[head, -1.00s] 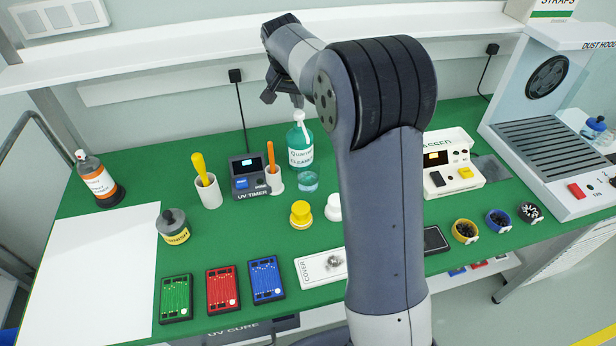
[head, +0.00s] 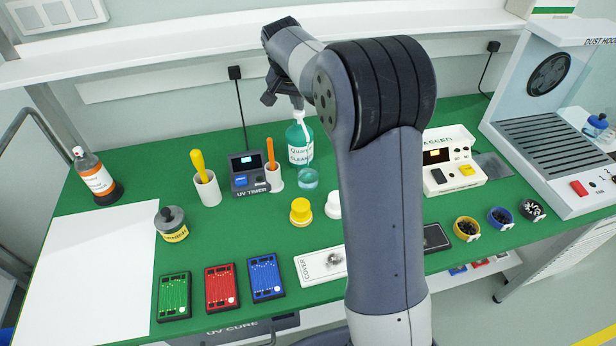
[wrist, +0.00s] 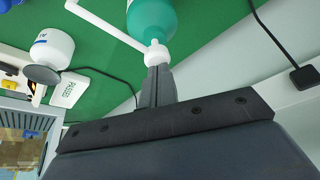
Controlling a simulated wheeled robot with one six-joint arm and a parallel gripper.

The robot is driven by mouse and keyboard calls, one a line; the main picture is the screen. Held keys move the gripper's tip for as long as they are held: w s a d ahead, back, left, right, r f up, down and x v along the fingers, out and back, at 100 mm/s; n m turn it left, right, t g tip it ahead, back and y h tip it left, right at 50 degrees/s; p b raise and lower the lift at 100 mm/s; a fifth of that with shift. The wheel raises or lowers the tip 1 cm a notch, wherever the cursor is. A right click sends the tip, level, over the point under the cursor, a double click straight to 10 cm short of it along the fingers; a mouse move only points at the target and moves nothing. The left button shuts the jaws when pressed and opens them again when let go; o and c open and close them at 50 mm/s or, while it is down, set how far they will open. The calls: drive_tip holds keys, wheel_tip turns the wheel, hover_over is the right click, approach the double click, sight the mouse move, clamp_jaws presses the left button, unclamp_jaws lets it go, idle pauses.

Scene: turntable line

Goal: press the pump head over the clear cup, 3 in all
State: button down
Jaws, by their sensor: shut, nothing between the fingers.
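The teal pump bottle (head: 300,148) with a white label stands upright toward the back of the green bench. Its white pump head (wrist: 156,53) and long spout (wrist: 103,24) show in the wrist view. The clear cup (head: 308,180) stands in front of the bottle, with a teal tint inside. My gripper (wrist: 157,71) is shut and empty. Its fingertips are at the top of the pump head and seem to touch it; I cannot tell how far the head is pressed. In the head view, the fingers are small and partly blend with the pump top.
A UV timer (head: 249,174) and a white holder with an orange handle (head: 271,152) stand left of the bottle. My arm hides the bench to the right of the bottle.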

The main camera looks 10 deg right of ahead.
drive_tip(key=shift+f+b, duration=0.3)
drive_tip(key=shift+f, duration=0.35)
drive_tip(key=shift+r, duration=0.2)
drive_tip(key=shift+r+p, duration=1.2)
drive_tip(key=shift+r, duration=0.1)
drive_tip(key=shift+f, duration=0.2)
drive_tip(key=shift+s+f+b, duration=0.1)
drive_tip(key=shift+f+b, duration=0.75)
drive_tip(key=shift+f, duration=0.35)
drive_tip(key=shift+r+p, duration=1.1)
drive_tip(key=shift+r, duration=0.3)
